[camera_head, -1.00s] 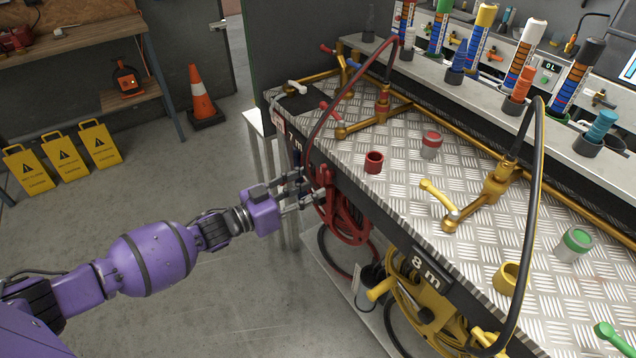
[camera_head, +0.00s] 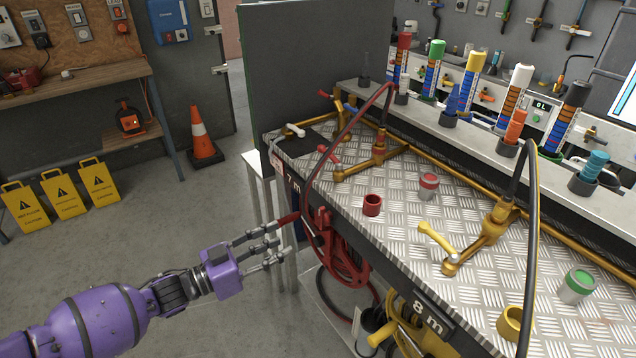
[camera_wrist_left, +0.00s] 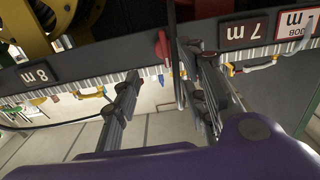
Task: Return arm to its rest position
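My left gripper (camera_head: 281,242) is open and empty, with its purple palm to the left of the bench and its fingers pointing right. Its fingers also show spread apart in the left wrist view (camera_wrist_left: 165,82). The red hose reel (camera_head: 343,262) hangs under the bench front, just right of the fingertips. The reel's red crank handle (camera_head: 289,218) sticks out just above the upper finger; I cannot tell whether they touch. My right gripper is in neither view.
The metal-topped bench (camera_head: 390,185) carries a red cup (camera_head: 372,205), brass pipes and valves. A yellow reel (camera_head: 405,338) hangs lower right. Yellow signs (camera_head: 63,195) and an orange cone (camera_head: 201,135) stand at the left. The floor between is clear.

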